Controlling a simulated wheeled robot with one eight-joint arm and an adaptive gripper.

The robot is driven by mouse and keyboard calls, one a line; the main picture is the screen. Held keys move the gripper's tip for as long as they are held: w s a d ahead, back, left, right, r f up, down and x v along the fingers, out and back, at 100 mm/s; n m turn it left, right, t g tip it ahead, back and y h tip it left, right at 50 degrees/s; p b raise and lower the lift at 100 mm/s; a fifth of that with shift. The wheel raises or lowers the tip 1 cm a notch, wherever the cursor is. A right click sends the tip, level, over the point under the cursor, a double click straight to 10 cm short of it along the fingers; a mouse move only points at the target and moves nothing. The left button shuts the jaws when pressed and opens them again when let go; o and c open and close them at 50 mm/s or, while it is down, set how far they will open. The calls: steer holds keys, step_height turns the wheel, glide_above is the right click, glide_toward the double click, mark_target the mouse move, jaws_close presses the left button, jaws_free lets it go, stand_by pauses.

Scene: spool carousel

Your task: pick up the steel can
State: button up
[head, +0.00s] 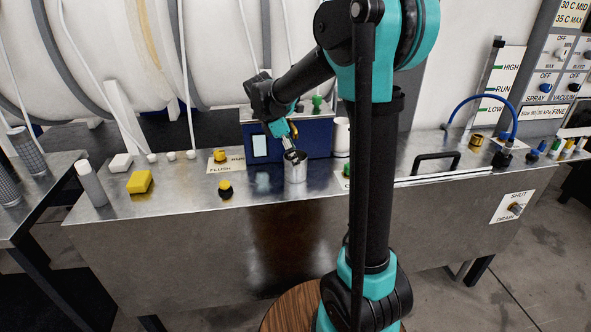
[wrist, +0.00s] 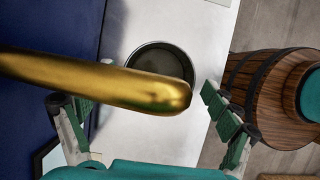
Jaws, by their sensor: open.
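The steel can (head: 295,172) stands upright on the metal counter, in front of a blue box. In the wrist view its round open top (wrist: 160,52) faces me, and its lower part is hidden behind a brass-coloured bar (wrist: 95,82). My gripper (head: 289,143) is just above the can's rim in the head view. In the wrist view the fingers of my gripper (wrist: 148,103) are spread wide to either side, with nothing clasped between them. I cannot tell whether a fingertip touches the rim.
The blue box (head: 259,147) stands close behind the can. A yellow block (head: 139,182) lies farther left. The brass bar crosses close before the wrist camera.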

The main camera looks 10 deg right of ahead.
steer(key=shift+x, duration=0.85)
steer(key=shift+c, duration=0.2)
steer(key=c, duration=1.4)
steer(key=shift+r, duration=0.1)
